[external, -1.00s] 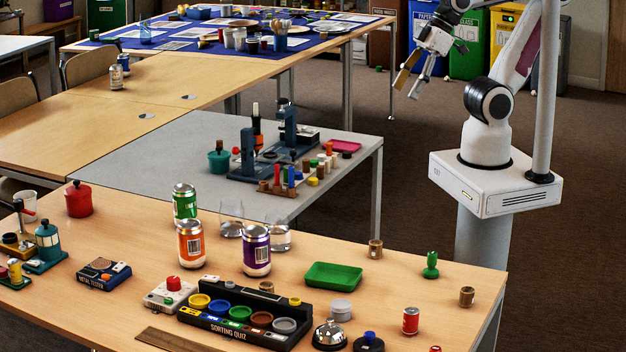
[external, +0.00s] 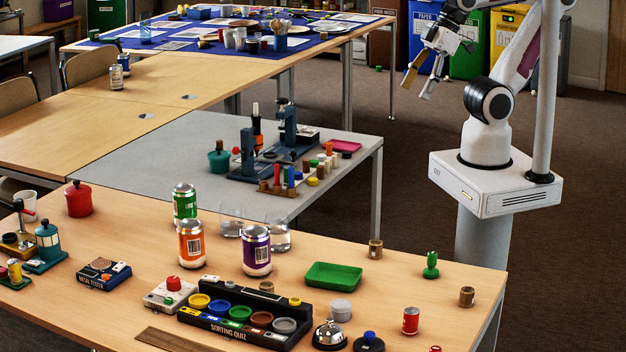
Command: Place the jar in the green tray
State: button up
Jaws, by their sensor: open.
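The green tray (external: 334,276) is a shallow rectangular dish on the front wooden table, and it looks empty. Two clear glass vessels stand behind the cans: one at the left (external: 231,221) and one at the right (external: 279,238), partly hidden by the purple can. A small grey lidded pot (external: 341,310) stands just in front of the tray. I cannot tell which of these is the jar. My gripper (external: 417,92) is open and empty, high at the upper right, far from the tray and pointing down.
Cans in green, orange (external: 192,244) and purple (external: 256,250) stand left of the tray. The sorting quiz box (external: 240,318) and a bell (external: 329,336) are in front. A green peg (external: 431,265), small brown pots and a red can (external: 411,321) stand to the right, with clear tabletop between.

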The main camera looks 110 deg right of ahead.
jog(key=w+d+f+t+h, duration=0.1)
jog(key=w+d+f+t, duration=0.2)
jog(key=w, duration=1.2)
jog(key=w+d+f+t, duration=0.1)
jog(key=w+d+f, duration=0.3)
jog(key=w, duration=1)
jog(key=w+d+f+t, duration=0.1)
jog(key=w+f+t, duration=0.1)
jog(key=w+f, duration=0.75)
jog(key=t+y, duration=0.1)
jog(key=t, duration=0.1)
send_near(232, 218)
jog(key=shift+n, duration=0.3)
jog(key=d, duration=0.1)
jog(key=w+d+f, duration=0.1)
jog(key=w+d, duration=0.1)
jog(key=shift+d+f, duration=0.25)
jog(key=shift+s+f, duration=0.1)
jog(key=shift+f, duration=0.75)
jog(key=shift+x, duration=1.3)
jog(key=shift+f, duration=0.1)
